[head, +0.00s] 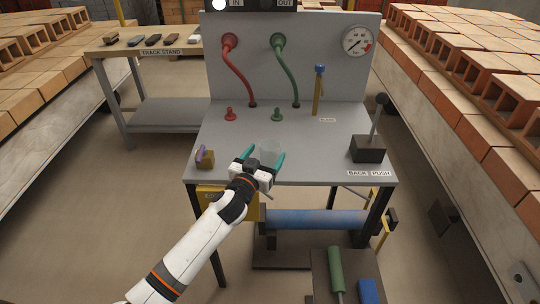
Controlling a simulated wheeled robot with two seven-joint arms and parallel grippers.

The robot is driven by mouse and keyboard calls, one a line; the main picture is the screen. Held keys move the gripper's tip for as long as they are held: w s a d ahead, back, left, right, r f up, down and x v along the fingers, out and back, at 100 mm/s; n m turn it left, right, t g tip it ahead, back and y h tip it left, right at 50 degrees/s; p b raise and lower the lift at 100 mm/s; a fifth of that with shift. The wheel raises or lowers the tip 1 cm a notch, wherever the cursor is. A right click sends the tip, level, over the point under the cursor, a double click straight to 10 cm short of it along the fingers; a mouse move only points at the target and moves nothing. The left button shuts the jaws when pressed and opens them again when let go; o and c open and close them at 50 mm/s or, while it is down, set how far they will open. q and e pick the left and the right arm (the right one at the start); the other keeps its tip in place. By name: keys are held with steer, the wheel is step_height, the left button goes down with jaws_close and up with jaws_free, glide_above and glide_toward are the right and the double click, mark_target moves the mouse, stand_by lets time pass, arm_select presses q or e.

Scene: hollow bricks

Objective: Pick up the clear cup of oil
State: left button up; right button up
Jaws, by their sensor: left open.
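The clear cup (270,147) stands on the grey bench near its front edge, left of the middle. It looks see-through and pale, and the oil in it cannot be made out. My left gripper (264,160) is open, with its two teal fingertips at the near side of the cup, one to the left and one to the right. Whether the fingers touch the cup cannot be told. My right gripper is not in view.
On the grey bench (330,172), a tan block with a purple item (205,157) lies left of the gripper. A black lever box (368,148) is at right. Red (230,114) and green (277,115) fittings stand behind the cup. A blue roller (315,219) is below.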

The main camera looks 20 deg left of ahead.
mark_target(266, 153)
arm_select(q)
steer(key=w, duration=0.4)
steer(key=shift+w+d+r, duration=0.1)
steer(key=shift+d, duration=0.1)
steer(key=c, duration=1)
steer(key=shift+c, duration=0.3)
